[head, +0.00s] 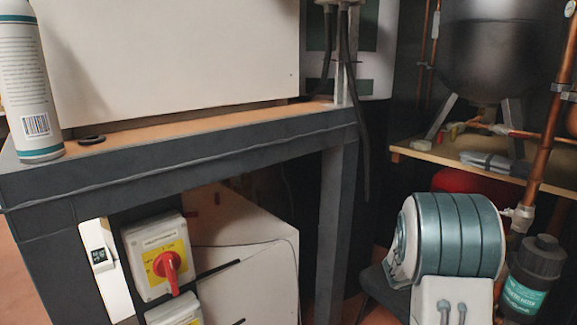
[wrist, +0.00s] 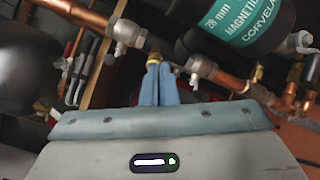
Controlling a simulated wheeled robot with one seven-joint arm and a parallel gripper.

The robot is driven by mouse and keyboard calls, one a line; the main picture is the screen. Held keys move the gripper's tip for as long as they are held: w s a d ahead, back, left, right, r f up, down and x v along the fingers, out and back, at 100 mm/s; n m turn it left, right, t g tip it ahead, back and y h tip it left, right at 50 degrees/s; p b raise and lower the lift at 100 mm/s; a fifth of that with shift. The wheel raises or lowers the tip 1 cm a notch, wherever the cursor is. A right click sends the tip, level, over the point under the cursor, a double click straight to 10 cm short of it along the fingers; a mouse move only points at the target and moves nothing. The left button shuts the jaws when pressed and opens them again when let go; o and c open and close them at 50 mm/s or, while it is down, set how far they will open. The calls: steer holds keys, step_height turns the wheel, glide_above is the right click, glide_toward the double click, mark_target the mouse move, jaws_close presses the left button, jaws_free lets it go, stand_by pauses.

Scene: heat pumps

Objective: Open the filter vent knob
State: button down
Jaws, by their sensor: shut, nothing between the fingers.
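The magnetic filter (head: 529,287) is a dark canister with a teal label, at the lower right of the head view. A narrower black cap (head: 541,243) tops it; I cannot tell whether this is the vent knob. In the wrist view the filter (wrist: 240,25) is large at the top, its label turned. My gripper (wrist: 153,65) has its blue fingers together with nothing between them. In the head view the fingers are hidden.
Copper pipes (head: 547,110) and silver valves (wrist: 200,67) surround the filter. A wooden shelf (head: 420,157) with a dark tank (head: 490,45) stands behind. A dark-framed bench (head: 180,160) at left carries a spray can (head: 30,85); a red rotary switch (head: 168,268) is below it.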

steer(key=w+d, duration=0.1)
steer(key=d, duration=0.5)
steer(key=shift+b, duration=0.45)
steer(key=shift+w+a, duration=0.1)
steer(key=shift+w, duration=0.2)
stand_by(0.4)
steer(key=shift+w+a+r+b, duration=0.15)
steer(key=shift+r+b, duration=0.3)
steer(key=shift+b, duration=0.7)
steer(key=shift+w+d+r+b, duration=0.1)
steer(key=shift+w+r+b, duration=0.25)
steer(key=shift+b, duration=0.8)
steer(key=s+a+b, duration=0.1)
steer(key=a, duration=0.5)
steer(key=shift+s+r, duration=0.3)
steer(key=shift+s, duration=0.05)
steer(key=shift+d, duration=0.1)
